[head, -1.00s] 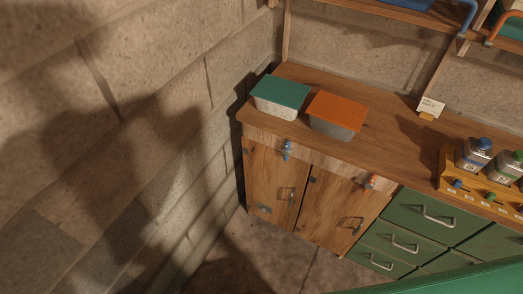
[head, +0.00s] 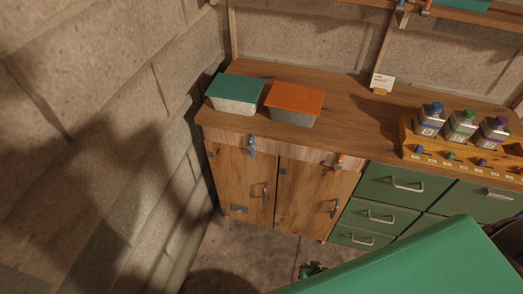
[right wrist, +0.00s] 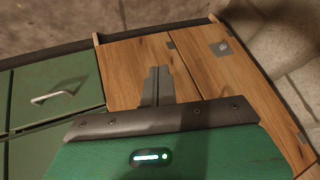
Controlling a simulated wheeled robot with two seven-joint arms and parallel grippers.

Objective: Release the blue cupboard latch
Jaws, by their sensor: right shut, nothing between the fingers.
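The blue latch (head: 251,146) sits on the wooden strip above the cupboard's left door (head: 241,180), just under the counter edge. An orange latch (head: 338,161) sits above the right door (head: 304,198). The blue latch does not show in the right wrist view. My right gripper (right wrist: 157,72) is shut and empty in that view, in front of the cupboard doors (right wrist: 205,75) and apart from the latch. In the head view, my green right arm fills the bottom right and mostly hides its gripper. My left gripper is not in view.
A teal-lidded box (head: 236,94) and an orange-lidded box (head: 294,103) stand on the counter (head: 352,115) above the cupboard. Green drawers (head: 399,187) are to the right. A bottle rack (head: 462,153) stands on the counter. A block wall (head: 120,120) is close on the left.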

